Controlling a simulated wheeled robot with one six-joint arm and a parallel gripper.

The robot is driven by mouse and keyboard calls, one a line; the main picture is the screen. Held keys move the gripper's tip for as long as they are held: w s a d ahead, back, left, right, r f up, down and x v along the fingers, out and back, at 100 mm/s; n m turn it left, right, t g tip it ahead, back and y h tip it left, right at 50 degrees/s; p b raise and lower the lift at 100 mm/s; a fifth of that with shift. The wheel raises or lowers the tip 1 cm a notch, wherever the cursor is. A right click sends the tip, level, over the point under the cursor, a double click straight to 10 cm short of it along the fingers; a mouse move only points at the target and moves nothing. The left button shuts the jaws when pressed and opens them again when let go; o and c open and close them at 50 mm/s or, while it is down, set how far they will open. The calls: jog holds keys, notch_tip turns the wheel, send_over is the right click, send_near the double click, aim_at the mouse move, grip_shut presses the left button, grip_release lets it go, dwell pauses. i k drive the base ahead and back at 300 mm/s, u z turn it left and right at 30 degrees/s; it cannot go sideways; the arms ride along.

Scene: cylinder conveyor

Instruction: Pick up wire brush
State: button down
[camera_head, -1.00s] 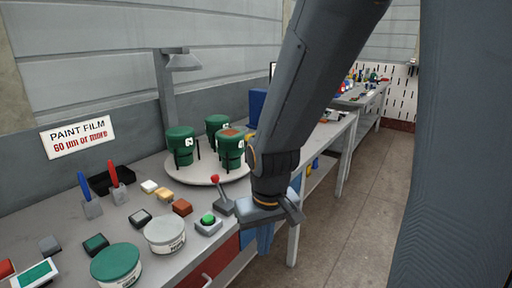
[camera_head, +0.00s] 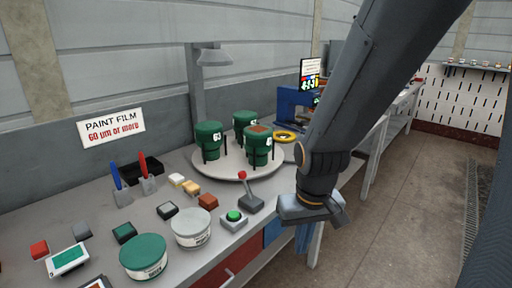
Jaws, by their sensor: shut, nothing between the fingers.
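I cannot make out a wire brush for certain in this view. A blue-handled tool (camera_head: 116,177) and a red-handled tool (camera_head: 143,165) stand upright in small grey holders at the left of the workbench (camera_head: 96,222); their heads are hidden. My gripper (camera_head: 312,212) is at the end of my arm, right of centre, near the bench's front edge in the picture. It is shut and empty, well to the right of the two tools.
Green pots (camera_head: 208,140) stand on a round white turntable (camera_head: 230,173). A red-knobbed lever (camera_head: 250,200), a green button (camera_head: 234,216), a green-lidded tub (camera_head: 143,257), a pale tub (camera_head: 191,228) and several small blocks crowd the bench. Free floor (camera_head: 410,215) lies right.

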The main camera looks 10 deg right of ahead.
aim_at(192, 190)
jog(key=k, duration=0.45)
jog(key=u, duration=0.65)
jog(key=i, duration=1.45)
jog(key=u, duration=0.2)
